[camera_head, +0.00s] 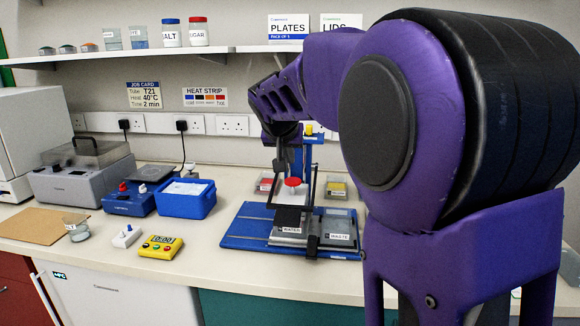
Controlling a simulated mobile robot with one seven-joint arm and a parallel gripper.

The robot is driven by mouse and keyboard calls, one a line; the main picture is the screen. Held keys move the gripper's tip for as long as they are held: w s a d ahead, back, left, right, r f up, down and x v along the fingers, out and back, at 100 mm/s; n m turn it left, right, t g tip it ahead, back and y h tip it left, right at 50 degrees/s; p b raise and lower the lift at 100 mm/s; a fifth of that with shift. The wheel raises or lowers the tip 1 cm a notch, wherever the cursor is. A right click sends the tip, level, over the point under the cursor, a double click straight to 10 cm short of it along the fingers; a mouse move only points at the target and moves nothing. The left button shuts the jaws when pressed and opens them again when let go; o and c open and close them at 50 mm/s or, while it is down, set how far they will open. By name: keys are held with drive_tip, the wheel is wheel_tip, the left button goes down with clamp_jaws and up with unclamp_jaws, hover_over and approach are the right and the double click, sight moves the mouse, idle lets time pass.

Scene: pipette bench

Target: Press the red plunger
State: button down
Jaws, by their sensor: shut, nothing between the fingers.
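The red plunger (293,182) is a small red round cap on a pale body, above the blue base (245,238) at the middle of the bench. My gripper (281,166) is dark and narrow, under the purple arm. It points down just left of and slightly above the red cap in the picture, and is shut with nothing held. I cannot tell whether it touches the cap. Black upright parts stand around the cap, and a tray labelled WATER (290,230) lies below it. My arm hides the area to the right.
A tray labelled WASTE (340,237) sits right of WATER. Red (265,183) and yellow (337,190) labelled containers stand behind. The bench between timer and base is clear.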

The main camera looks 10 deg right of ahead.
drive_tip(key=v, duration=0.4)
drive_tip(key=shift+w, duration=0.1)
idle(0.4)
